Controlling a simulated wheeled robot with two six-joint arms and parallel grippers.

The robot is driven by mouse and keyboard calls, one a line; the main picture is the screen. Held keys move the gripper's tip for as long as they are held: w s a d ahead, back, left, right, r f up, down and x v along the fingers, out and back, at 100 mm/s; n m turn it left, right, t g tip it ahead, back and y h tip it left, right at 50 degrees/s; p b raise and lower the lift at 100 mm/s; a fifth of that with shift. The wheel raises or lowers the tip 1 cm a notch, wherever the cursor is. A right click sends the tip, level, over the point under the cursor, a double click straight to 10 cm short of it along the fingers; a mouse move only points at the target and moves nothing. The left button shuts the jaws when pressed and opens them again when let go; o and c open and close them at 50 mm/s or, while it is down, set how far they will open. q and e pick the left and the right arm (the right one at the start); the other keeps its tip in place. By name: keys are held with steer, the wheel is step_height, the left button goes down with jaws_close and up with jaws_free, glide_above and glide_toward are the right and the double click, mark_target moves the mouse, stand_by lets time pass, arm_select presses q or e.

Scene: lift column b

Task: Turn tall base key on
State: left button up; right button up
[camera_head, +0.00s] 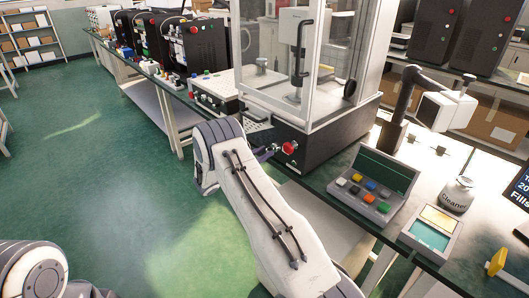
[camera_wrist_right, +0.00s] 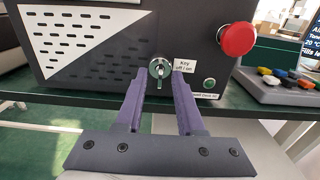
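The tall dark base (camera_head: 335,140) stands on the bench under the clear-walled enclosure. In the right wrist view its front panel (camera_wrist_right: 110,75) shows a round metal key switch with a key (camera_wrist_right: 159,72), beside a label reading "Key off / on". The key's grip points roughly straight down. My right gripper (camera_wrist_right: 159,82) is open, its two purple fingers on either side of the key with gaps showing. In the head view the right gripper (camera_head: 262,151) is at the base's front left, mostly hidden by my arm. My left gripper is out of view.
A red mushroom button (camera_wrist_right: 237,38) and a small green button (camera_wrist_right: 209,83) sit right of the key. A box with coloured buttons (camera_head: 371,187), a handheld device (camera_head: 432,233) and a jar (camera_head: 457,194) stand on the bench to the right. The green floor at left is clear.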

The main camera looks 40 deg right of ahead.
steer(key=shift+d, duration=0.45)
jaws_close()
